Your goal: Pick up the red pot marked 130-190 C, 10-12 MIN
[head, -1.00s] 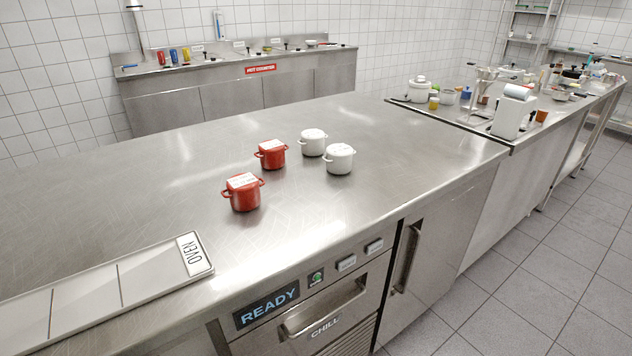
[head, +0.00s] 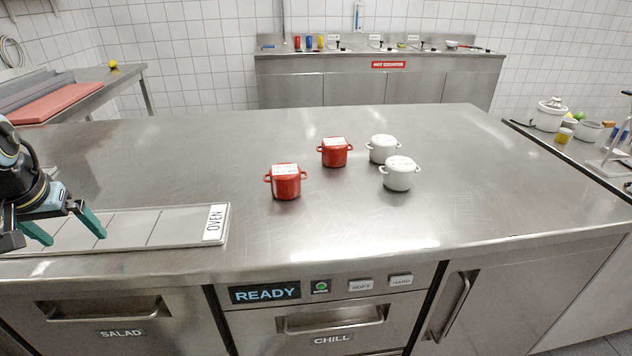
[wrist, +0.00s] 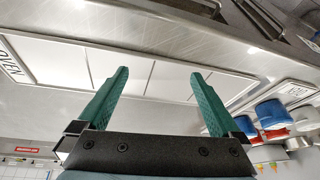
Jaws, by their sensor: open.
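Two red pots with white labels on their lids stand upright on the steel counter in the head view. The nearer red pot (head: 286,183) is left of the farther red pot (head: 335,153). The label print is too small to read, so I cannot tell which is marked 130-190 C, 10-12 MIN. My gripper (head: 70,238) is open and empty at the far left, over the OVEN tray and well apart from both pots. In the wrist view my gripper (wrist: 157,85) shows two spread green fingers with nothing between them.
Two white pots, the nearer (head: 399,175) and the farther (head: 383,149), stand right of the red ones. The OVEN tray (head: 213,224) lies at the counter's left front. A READY display (head: 265,293) is on the front face. The counter between tray and pots is clear.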

